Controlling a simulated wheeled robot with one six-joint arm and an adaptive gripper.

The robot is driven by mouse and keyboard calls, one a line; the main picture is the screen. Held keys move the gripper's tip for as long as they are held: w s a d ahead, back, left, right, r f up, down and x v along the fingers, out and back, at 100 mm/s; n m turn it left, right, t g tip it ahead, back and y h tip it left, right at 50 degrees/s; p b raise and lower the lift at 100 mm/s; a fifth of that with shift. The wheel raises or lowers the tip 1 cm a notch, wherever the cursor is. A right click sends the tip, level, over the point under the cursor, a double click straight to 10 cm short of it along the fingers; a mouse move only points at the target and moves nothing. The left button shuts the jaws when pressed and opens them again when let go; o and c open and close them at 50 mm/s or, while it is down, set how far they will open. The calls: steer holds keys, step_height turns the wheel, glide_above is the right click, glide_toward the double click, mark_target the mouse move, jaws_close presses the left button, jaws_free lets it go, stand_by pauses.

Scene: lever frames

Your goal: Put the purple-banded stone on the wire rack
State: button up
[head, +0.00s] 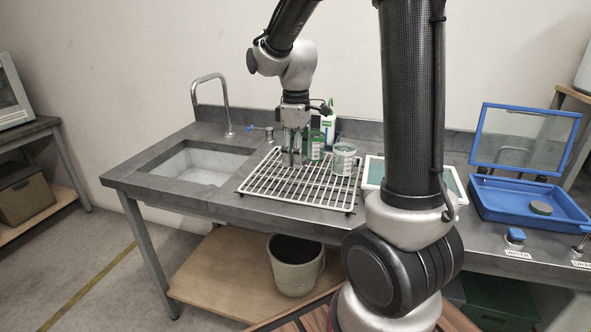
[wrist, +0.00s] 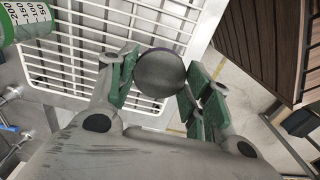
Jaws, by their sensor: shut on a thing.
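The purple-banded stone (wrist: 161,73) is a round grey disc with a thin purple edge showing at its top in the wrist view. My gripper (wrist: 158,82) is shut on it, with the green-padded fingers on its left and right sides. The rack also shows behind the stone in the wrist view (wrist: 90,12). The stone cannot be made out in the head view. I cannot tell whether it touches the rack.
Two glass beakers, one green-marked (head: 315,149) and one beside it (head: 343,158), stand at the rack's back right. A white bottle (head: 329,124) is behind them. A sink (head: 205,166) lies left. A blue tray (head: 510,202) holding a grey-green disc (head: 540,208) is right.

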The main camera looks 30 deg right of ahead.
mark_target(296, 191)
step_height(296, 191, down, 9)
steer(key=shift+r, duration=0.1)
stand_by(0.4)
steer(key=o, duration=1)
steer(key=shift+o, duration=0.2)
step_height(296, 191, up, 12)
steer(key=shift+s, duration=0.1)
steer(key=s+r+m+t, duration=0.2)
steer(key=s+r+m, duration=0.1)
steer(key=s, duration=0.7)
steer(key=s+d+r+m+t, duration=0.1)
steer(key=s+r+m+t, duration=0.1)
steer(key=s+m, duration=0.4)
steer(key=shift+s+d+r, duration=0.3)
steer(key=shift+s+r, duration=0.4)
steer(key=shift+s, duration=1.4)
